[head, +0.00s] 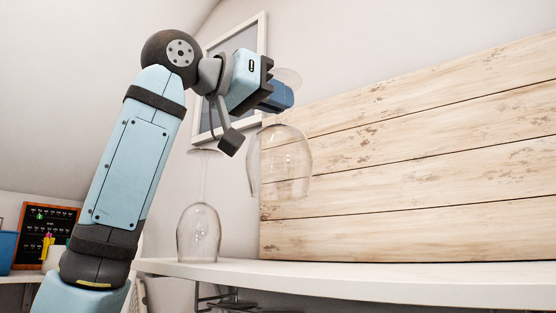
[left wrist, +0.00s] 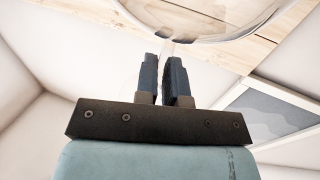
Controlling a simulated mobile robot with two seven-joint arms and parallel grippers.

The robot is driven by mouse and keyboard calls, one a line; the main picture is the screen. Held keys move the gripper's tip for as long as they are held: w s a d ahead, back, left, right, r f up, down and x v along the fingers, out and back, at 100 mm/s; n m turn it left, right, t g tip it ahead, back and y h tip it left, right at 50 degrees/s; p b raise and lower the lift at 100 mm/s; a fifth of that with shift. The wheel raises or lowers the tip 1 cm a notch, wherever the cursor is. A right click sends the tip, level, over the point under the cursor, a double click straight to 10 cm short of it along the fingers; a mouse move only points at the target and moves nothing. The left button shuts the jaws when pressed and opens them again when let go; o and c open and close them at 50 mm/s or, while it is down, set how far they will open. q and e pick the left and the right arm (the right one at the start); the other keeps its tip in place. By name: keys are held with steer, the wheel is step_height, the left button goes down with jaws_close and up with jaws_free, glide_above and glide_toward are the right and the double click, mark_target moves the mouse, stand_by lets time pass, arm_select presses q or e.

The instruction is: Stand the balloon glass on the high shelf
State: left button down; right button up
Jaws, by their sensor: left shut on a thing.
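The balloon glass (head: 280,168) is clear and hangs upside down, bowl below and foot above, a little tilted. My left gripper (head: 281,96) is shut on its stem, with the foot showing just above the fingers. In the left wrist view, the two fingers (left wrist: 164,82) close on the stem, and part of the bowl (left wrist: 215,28) shows beyond them. The bowl's rim is above the white high shelf (head: 350,283), with a gap between. My right gripper is not in view.
A second clear stemmed glass (head: 198,236) stands upside down on the shelf's left part, beside my left arm. A wooden plank panel (head: 420,160) rises behind the shelf. A framed picture (head: 235,62) hangs on the wall. The shelf's right side is clear.

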mark_target(278, 123)
arm_select(q)
step_height(278, 123, down, 5)
steer(key=shift+r, duration=0.1)
step_height(278, 123, down, 4)
steer(key=shift+d+f, duration=0.1)
steer(key=shift+f, duration=0.15)
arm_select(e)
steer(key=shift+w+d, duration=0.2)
arm_select(q)
steer(key=shift+s+f, duration=0.1)
steer(key=c, duration=1.2)
jaws_free()
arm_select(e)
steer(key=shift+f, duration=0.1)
